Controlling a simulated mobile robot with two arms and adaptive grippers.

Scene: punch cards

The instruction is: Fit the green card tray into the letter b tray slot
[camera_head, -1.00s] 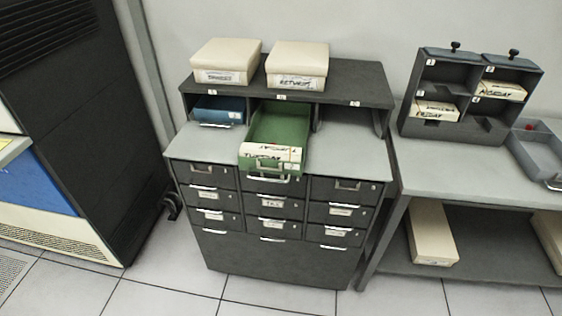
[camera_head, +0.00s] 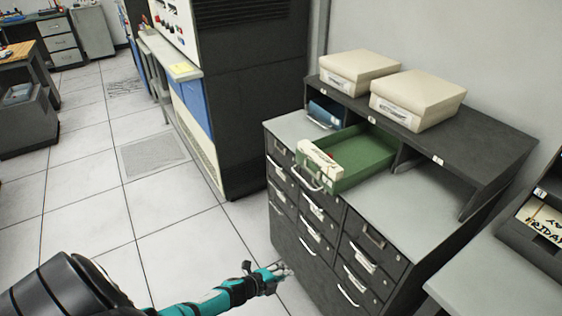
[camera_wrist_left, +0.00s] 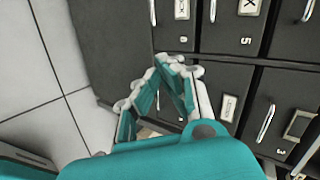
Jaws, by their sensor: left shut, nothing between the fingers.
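The green card tray (camera_head: 362,156) lies in the middle slot of the cabinet's top shelf in the head view. Its front sticks out past the slot, with a white labelled card stack (camera_head: 320,160) and a metal handle at that end. A blue tray (camera_head: 325,113) sits in the slot to its left. The slot on its right (camera_head: 425,170) looks empty. My left gripper (camera_head: 285,270) is shut and empty, low in front of the drawers and apart from the tray. Its fingers also show in the left wrist view (camera_wrist_left: 172,65). The slot letters are too small to read. My right gripper is not in view.
Two cream boxes (camera_head: 358,70) stand on top of the cabinet. Labelled drawers with handles (camera_head: 309,225) fill the cabinet front. A side table (camera_head: 500,290) with a card rack is at the right. A tall dark machine (camera_head: 255,90) stands left; open tiled floor lies before it.

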